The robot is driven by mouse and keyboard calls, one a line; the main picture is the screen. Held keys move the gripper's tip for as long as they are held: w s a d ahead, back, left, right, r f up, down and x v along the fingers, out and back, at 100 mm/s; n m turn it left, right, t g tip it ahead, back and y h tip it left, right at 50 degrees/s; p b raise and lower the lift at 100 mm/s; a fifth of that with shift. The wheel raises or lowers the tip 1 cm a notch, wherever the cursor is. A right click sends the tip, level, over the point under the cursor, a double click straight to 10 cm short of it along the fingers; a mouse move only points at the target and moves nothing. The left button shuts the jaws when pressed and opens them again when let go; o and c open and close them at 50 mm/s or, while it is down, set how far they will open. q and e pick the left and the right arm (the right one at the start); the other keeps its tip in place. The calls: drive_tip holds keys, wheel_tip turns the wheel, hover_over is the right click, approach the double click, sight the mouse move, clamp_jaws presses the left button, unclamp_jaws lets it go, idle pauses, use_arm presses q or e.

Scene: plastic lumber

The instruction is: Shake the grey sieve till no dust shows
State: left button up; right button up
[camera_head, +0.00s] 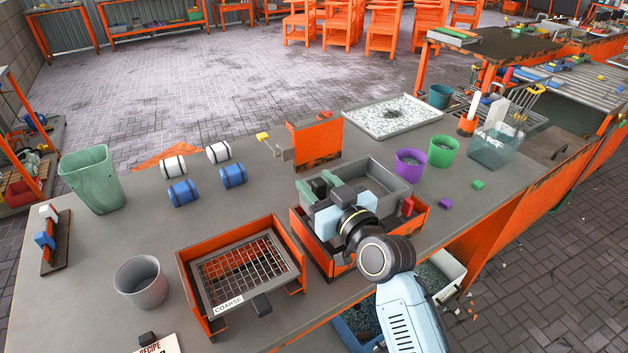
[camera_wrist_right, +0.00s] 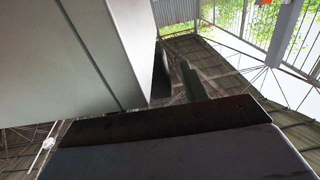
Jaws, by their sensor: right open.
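A grey, box-shaped sieve (camera_head: 392,186) sits in an orange tray frame (camera_head: 418,218) near the table's front edge. Its visible inside looks plain grey; my gripper and wrist hide its near left part, so I cannot tell whether dust lies there. My right gripper (camera_head: 330,188) is open at the sieve's near left side. Its fingers seem to overlap the sieve's edge, and contact cannot be told. The right wrist view shows mostly close grey and dark surfaces. A second grey-framed sieve with coarse mesh, labelled COARSE (camera_head: 228,306), lies in another orange frame to the left. My left gripper is out of view.
Purple (camera_head: 410,163) and green (camera_head: 443,151) cups stand right of the sieve. A tray of pale flakes (camera_head: 392,116) lies behind. A grey cup (camera_head: 140,282), green bin (camera_head: 92,180) and blue and white rolls (camera_head: 183,193) stand left.

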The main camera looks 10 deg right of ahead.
drive_tip(key=shift+x, duration=0.85)
drive_tip(key=shift+c, duration=0.2)
clamp_jaws()
